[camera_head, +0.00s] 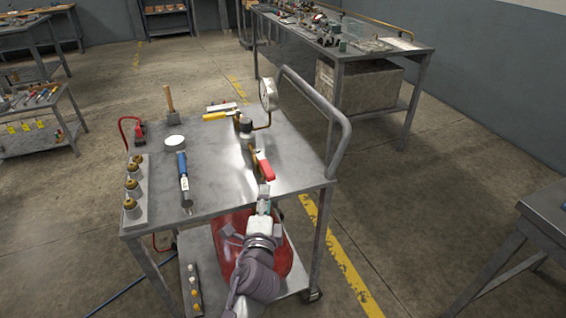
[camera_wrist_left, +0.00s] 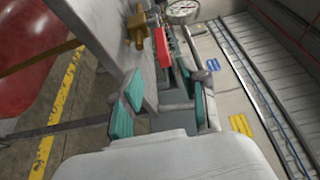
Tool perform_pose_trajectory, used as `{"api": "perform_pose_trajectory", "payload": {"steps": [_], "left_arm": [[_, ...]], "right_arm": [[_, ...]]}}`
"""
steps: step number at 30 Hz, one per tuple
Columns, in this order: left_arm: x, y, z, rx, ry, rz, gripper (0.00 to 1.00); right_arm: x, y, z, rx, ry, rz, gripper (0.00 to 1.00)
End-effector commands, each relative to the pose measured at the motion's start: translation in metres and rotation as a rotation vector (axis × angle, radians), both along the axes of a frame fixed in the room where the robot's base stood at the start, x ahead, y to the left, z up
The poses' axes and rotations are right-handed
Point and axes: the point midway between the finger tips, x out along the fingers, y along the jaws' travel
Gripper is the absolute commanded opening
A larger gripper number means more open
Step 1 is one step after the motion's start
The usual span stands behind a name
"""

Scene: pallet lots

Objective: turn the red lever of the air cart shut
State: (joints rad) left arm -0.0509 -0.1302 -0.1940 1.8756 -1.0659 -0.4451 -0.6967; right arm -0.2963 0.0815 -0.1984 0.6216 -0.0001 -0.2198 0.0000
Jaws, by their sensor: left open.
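The air cart (camera_head: 215,185) is a grey metal cart with a push handle on its right side. Its red lever (camera_head: 265,166) sits on a brass valve near the front right edge of the top. My left gripper (camera_head: 264,197) is just in front of that edge, below and near the lever. In the left wrist view the gripper (camera_wrist_left: 165,104) is open, with teal finger pads apart. The red lever (camera_wrist_left: 161,48) and brass valve (camera_wrist_left: 139,27) lie beyond the fingertips, and nothing is between the pads. My right gripper is not in view.
A pressure gauge (camera_head: 269,94) stands on a brass pipe behind the lever. A blue-handled tool (camera_head: 183,170), a white round item (camera_head: 175,141), a mallet (camera_head: 171,103) and brass fittings (camera_head: 133,188) occupy the top's left. A red tank (camera_head: 278,262) is below.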

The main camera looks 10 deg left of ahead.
Motion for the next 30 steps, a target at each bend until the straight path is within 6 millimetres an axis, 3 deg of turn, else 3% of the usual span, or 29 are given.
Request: {"api": "perform_pose_trajectory", "payload": {"steps": [5, 15, 21, 30], "left_arm": [[0.018, 0.004, 0.004, 0.006, -0.006, 0.003, 0.44], [0.088, 0.018, 0.003, 0.002, -0.005, 0.002, 0.44], [0.119, 0.025, 0.001, 0.002, -0.004, 0.002, 0.44], [0.134, 0.028, 0.002, 0.001, -0.004, 0.001, 0.44]], "right_arm": [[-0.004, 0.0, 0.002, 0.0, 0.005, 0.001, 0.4], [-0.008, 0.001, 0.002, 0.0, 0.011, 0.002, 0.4], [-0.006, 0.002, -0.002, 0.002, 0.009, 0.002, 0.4], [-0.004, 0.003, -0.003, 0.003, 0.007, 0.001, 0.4]]}}
